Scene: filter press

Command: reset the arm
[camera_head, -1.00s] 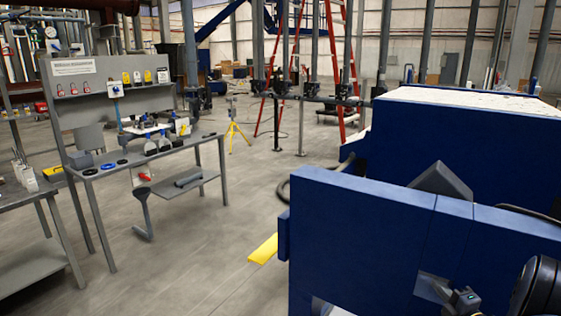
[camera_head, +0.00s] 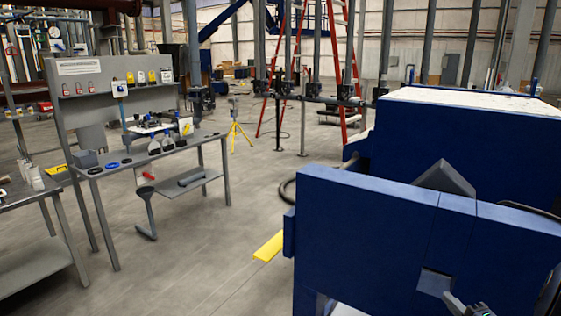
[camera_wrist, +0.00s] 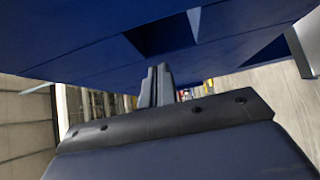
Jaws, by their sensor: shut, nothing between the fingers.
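My gripper (camera_wrist: 158,75) is shut and empty. Its two dark fingers stand together in the middle of the wrist view, just below a large blue body (camera_wrist: 80,60). I cannot tell whether they touch it. In the head view my gripper (camera_head: 462,305) shows only in part at the bottom edge, in front of the blue press (camera_head: 375,225) and below its small square grey recess (camera_head: 435,283). Most of my arm is out of the frame at the lower right.
A grey workbench (camera_head: 150,163) with several small items and a tool panel stands at the left. A yellow floor piece (camera_head: 268,246) lies beside the press. A yellow tripod (camera_head: 236,130) and red ladder (camera_head: 347,75) stand behind. Open floor (camera_head: 205,255) lies between bench and press.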

